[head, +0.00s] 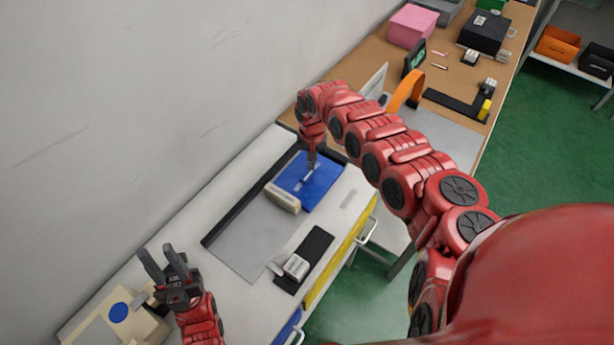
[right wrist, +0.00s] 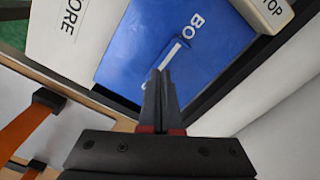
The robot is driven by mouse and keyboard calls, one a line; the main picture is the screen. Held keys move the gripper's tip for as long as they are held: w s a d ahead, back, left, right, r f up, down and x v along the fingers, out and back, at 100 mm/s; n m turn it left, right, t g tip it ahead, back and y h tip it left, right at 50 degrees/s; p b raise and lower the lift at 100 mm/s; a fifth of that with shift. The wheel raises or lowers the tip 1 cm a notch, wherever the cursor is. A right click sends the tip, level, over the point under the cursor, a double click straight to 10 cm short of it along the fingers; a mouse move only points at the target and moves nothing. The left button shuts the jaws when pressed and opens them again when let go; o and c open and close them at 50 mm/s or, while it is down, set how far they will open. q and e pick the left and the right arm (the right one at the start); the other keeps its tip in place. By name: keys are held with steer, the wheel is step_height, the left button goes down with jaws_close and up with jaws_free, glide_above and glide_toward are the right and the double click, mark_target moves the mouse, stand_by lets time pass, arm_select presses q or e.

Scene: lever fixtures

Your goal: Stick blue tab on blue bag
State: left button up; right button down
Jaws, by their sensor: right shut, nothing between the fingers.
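A flat blue item with white lettering (head: 318,188), which may be the blue bag, lies in the tray area; it also shows in the right wrist view (right wrist: 140,60). A pale narrow strip or slot is at its middle (right wrist: 172,55). My right gripper (head: 311,168) is shut and empty, pointing down over the blue item with its tips beside the strip (right wrist: 160,72); contact cannot be told. My left gripper (head: 155,250) is open and empty at lower left. A blue disc (head: 119,312) sits on a beige box; I cannot tell whether it is the blue tab.
A grey plate (head: 245,236) and black fixture (head: 316,246) lie nearer. An orange arch (head: 406,90) stands beyond my right arm. A wall borders the left.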

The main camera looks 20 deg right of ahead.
steer(key=shift+f+b, duration=0.4)
steer(key=shift+f, duration=0.35)
stand_by(0.4)
step_height(320, 180, up, 7)
steer(key=p, duration=0.6)
stand_by(0.3)
